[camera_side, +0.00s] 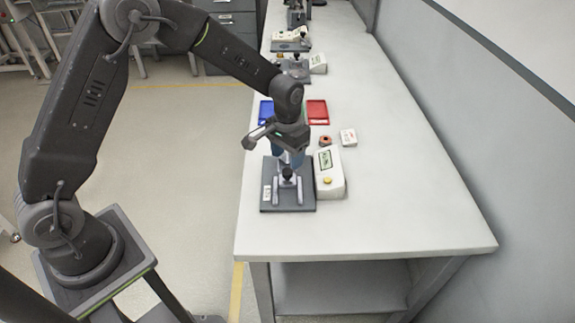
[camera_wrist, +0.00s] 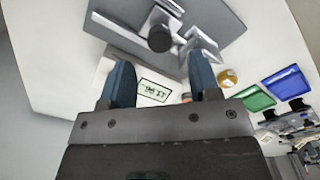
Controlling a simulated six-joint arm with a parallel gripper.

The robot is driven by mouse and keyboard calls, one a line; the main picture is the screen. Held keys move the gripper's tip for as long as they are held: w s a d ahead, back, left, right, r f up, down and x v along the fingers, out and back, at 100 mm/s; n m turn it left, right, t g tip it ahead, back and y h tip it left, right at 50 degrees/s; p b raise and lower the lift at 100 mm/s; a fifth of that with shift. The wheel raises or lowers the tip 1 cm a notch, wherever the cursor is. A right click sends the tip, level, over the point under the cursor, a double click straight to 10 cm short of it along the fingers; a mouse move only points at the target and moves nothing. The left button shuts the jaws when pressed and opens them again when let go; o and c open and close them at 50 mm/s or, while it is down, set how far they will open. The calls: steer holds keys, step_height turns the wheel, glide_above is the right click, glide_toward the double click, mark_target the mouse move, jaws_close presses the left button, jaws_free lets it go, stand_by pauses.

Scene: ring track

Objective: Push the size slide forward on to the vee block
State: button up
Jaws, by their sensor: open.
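The measuring fixture stands on a dark base plate (camera_side: 306,198) near the front left of the bench. Its metal slide parts and a round black knob (camera_wrist: 159,38) show in the wrist view. A silver angled block (camera_wrist: 204,46), which looks like the vee block, sits on the plate beside the knob. I cannot tell whether slide and block touch. My gripper (camera_side: 291,158) is over the rear of the fixture, open and empty, its blue fingers (camera_wrist: 161,78) apart. In the side view my wrist and fingers hide part of the fixture.
A pale readout box (camera_side: 329,170) stands close to the plate's right. An orange ring (camera_side: 325,141) and a white box (camera_side: 348,137) lie behind it. Blue (camera_side: 266,111) and red (camera_side: 317,111) trays are further back; a green tray (camera_wrist: 256,98) shows in the wrist view. The right bench is clear.

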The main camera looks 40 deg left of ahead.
mark_target(287, 171)
step_height(287, 171, up, 9)
stand_by(0.3)
steer(key=shift+r, duration=0.15)
steer(key=s+a+r+t, duration=0.1)
steer(key=s+r+t, duration=0.2)
steer(key=s+r, duration=0.85)
steer(key=s+a+t, duration=0.1)
steer(key=s+t, duration=0.1)
steer(key=s, duration=1.2)
steer(key=shift+s+t, duration=0.15)
steer(key=shift+t, duration=0.15)
stand_by(1.0)
